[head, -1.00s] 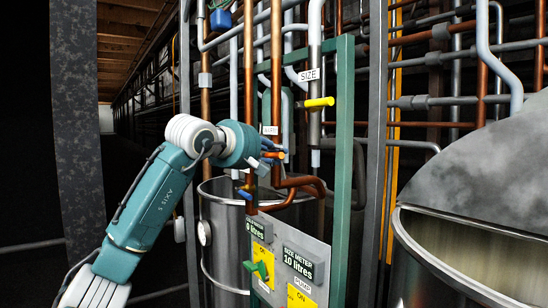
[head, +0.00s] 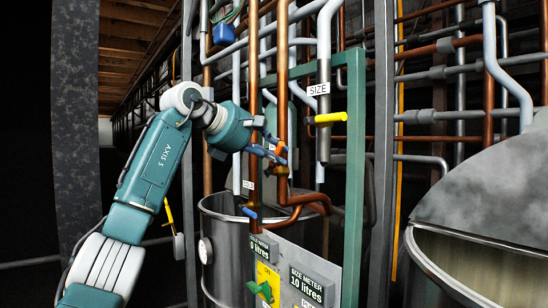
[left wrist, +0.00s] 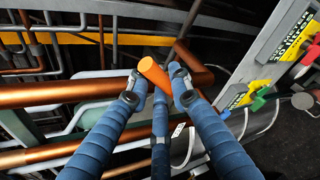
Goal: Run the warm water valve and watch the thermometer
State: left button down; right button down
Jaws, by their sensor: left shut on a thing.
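My left gripper (head: 278,152) is at the warm water valve on a copper pipe. In the left wrist view its blue fingers (left wrist: 155,92) are closed around the valve's orange handle (left wrist: 154,72). In the head view the orange handle (head: 281,147) shows partly behind the fingers, and the valve body is mostly hidden. A round, pale-faced dial (head: 205,250), possibly the thermometer, is on the side of the steel tank (head: 225,262). It is too small to read. My right gripper is not in view.
A yellow valve handle (head: 330,117) is on the pipe labelled SIZE. A blue handle (head: 249,211) is lower left. The panel shows a size meter (head: 307,286) at 10 litres and a green switch (head: 260,290). A large vat (head: 480,185) stands right.

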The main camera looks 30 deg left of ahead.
pick_arm(q)
jog(key=shift+f, duration=0.15)
dwell(0.4)
jog(key=c, duration=1.6)
grip_release()
jog(key=shift+c, duration=0.2)
jog(key=shift+o, duration=0.5)
jog(key=shift+d+r, duration=0.15)
jog(key=shift+r, duration=0.05)
jog(key=shift+s+a+r, duration=0.15)
jog(key=shift+s+a, duration=0.05)
jog(key=shift+s, duration=0.05)
jog(key=v, duration=1.1)
jog(key=shift+s+r, duration=0.1)
dwell(3.1)
